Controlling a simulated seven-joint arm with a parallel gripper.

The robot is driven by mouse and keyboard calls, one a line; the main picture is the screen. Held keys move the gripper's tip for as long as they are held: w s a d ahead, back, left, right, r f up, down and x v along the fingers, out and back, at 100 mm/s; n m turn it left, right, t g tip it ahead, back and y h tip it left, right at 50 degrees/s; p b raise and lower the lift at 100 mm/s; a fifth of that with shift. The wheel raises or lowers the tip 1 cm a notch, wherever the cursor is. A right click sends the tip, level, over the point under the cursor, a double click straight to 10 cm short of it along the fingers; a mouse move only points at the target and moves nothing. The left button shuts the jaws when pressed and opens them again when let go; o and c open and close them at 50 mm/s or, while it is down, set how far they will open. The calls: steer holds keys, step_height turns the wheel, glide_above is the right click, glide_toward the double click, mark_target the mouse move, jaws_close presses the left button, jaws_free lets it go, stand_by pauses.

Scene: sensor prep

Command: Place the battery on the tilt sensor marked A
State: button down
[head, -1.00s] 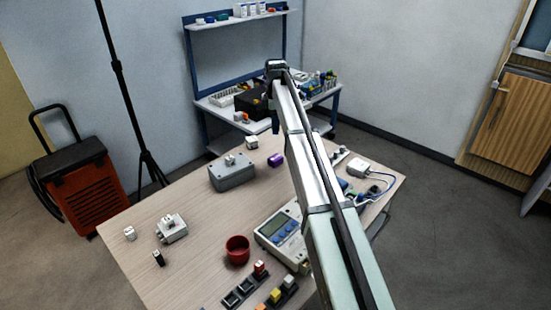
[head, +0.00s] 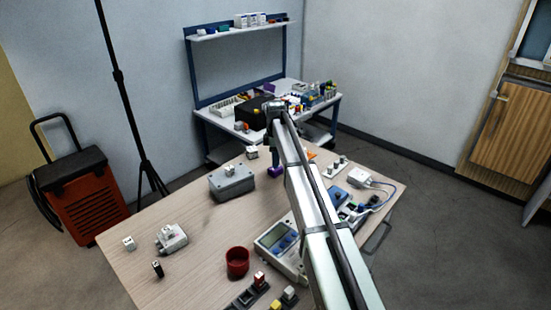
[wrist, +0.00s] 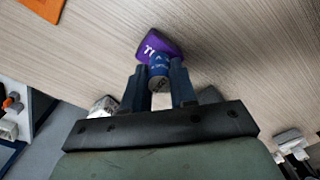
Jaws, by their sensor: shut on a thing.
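My gripper (wrist: 158,88) is shut on a blue cylinder (wrist: 158,62), which I take to be the battery. Its round end faces the wrist camera. Right beyond it is a purple block (wrist: 150,42) with white marks that I cannot read for certain. The battery overlaps the block in the picture; I cannot tell whether they touch. In the head view the purple block (head: 275,171) lies on the table just below my gripper (head: 273,152), and the battery cannot be made out. I cannot make out a clear A on any sensor.
A grey box (head: 232,187) stands left of the purple block, with a white cube (head: 252,152) behind it. A red cup (head: 237,261) and a meter (head: 275,250) stand nearer. An orange piece (wrist: 42,6) lies beyond. The table's left part has bare room.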

steer(key=shift+f, duration=0.25)
steer(key=c, duration=0.9)
jaws_free()
steer(key=shift+r, duration=0.1)
step_height(320, 180, up, 12)
